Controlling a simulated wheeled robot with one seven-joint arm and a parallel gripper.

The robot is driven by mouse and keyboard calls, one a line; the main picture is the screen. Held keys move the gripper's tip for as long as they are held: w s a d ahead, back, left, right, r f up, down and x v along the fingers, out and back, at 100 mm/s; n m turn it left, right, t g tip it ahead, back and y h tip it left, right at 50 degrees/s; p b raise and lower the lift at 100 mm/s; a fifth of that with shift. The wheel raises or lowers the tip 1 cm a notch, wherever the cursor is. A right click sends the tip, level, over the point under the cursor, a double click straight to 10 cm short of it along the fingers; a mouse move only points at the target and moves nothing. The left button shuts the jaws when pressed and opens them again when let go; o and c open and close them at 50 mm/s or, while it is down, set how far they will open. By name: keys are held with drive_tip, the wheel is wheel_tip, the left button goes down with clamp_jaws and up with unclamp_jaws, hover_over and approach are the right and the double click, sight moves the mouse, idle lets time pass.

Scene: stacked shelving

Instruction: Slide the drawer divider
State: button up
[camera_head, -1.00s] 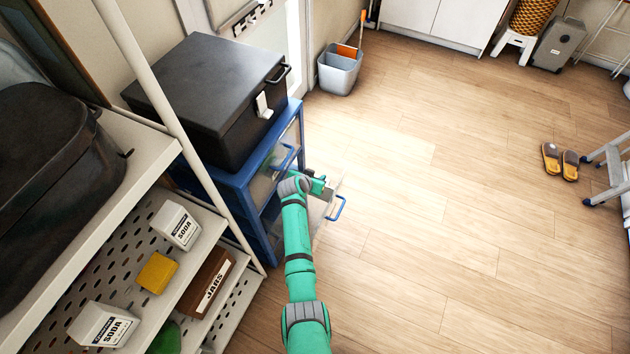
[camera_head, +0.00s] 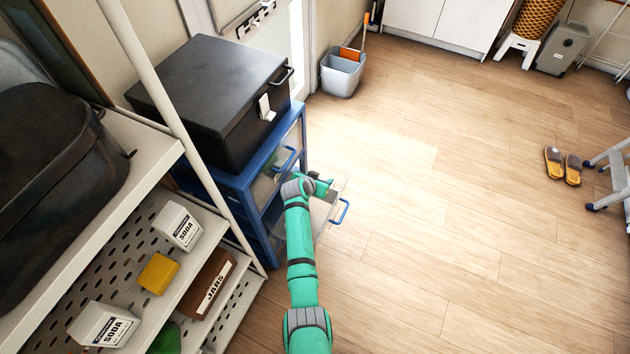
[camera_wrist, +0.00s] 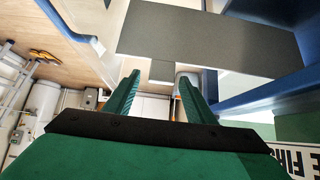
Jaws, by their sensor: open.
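A blue drawer unit (camera_head: 240,180) stands left of centre in the head view, with a clear drawer pulled out; its blue handle (camera_head: 341,211) faces right. My gripper (camera_head: 322,186) is over the open drawer. In the wrist view a flat grey panel, which looks like the divider (camera_wrist: 205,38), spans the drawer with a small grey tab (camera_wrist: 162,71) on its edge. My gripper (camera_wrist: 160,88) is open, with the tab in line with the gap between its fingertips. I cannot tell if the fingers touch it. In the head view my arm hides most of the drawer's inside.
A black lidded box (camera_head: 215,95) sits on the drawer unit. A white shelf rack (camera_head: 150,225) with soda boxes and a jars box stands close on the left. A grey bucket (camera_head: 342,75) is behind. The floor on the right is largely clear.

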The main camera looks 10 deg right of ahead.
drive_tip(key=v, duration=0.9)
drive_tip(key=shift+a+r, duration=0.2)
drive_tip(key=shift+a, duration=0.05)
